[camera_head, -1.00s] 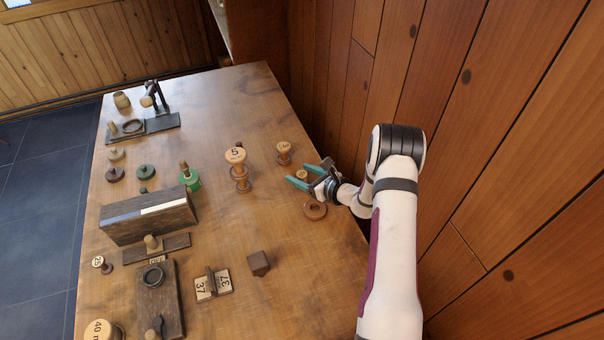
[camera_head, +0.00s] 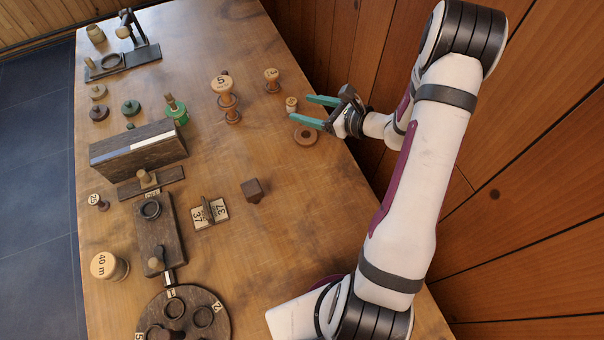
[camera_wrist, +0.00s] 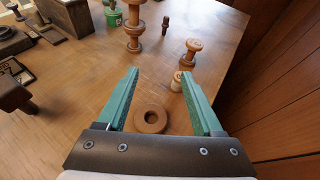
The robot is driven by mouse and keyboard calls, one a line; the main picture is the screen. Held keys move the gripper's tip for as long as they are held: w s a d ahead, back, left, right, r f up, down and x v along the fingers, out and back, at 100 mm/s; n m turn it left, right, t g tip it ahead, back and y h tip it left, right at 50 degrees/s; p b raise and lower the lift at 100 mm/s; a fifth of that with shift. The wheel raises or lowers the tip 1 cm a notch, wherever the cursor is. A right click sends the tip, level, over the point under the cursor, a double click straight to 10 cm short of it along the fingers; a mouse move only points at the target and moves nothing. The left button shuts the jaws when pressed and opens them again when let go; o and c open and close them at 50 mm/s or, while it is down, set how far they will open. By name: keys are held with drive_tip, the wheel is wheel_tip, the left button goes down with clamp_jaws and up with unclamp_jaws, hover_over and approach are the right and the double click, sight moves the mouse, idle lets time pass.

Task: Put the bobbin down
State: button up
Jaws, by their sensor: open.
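A small pale bobbin (camera_head: 291,104) stands upright on the table, just off my fingertips. It also shows in the wrist view (camera_wrist: 176,81), close to the tip of the right finger. My gripper (camera_head: 301,108) is open, with its two green fingers apart and nothing held between them. In the wrist view my gripper (camera_wrist: 158,68) points out over the table with the bobbin near the line of its tips. A brown ring (camera_head: 305,136) lies flat on the table by the fingers; in the wrist view it shows between them.
A taller spool marked 5 (camera_head: 223,86) and another spool (camera_head: 271,78) stand beyond the bobbin. A dark block (camera_head: 253,190) and a number stand (camera_head: 210,211) sit toward the front. The wooden wall (camera_head: 400,40) runs close along the right side.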

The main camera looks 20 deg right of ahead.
drive_tip(key=s+a+r+n+g+y, duration=0.25)
drive_tip(key=s+a+r+n, duration=0.2)
drive_tip(key=a, duration=0.35)
drive_tip(key=s+a+r+n+g+y, duration=0.1)
drive_tip(key=s+a+r+n+g, duration=0.25)
drive_tip(key=a+r+n, duration=0.3)
drive_tip(key=s+a+r+n+g+h, duration=0.1)
drive_tip(key=s+a+n+g+h, duration=0.2)
drive_tip(key=s, duration=0.5)
drive_tip(key=s+a+r+n+g+h, duration=0.1)
drive_tip(key=s+a+n+g, duration=0.15)
drive_tip(key=s+n, duration=0.35)
drive_tip(key=s+d+n+h, duration=0.3)
drive_tip(key=s+d+h, duration=0.1)
drive_tip(key=s, duration=0.4)
drive_tip(key=shift+d+n+h, duration=0.3)
drive_tip(key=shift+d+h, duration=0.05)
drive_tip(key=shift+d, duration=0.3)
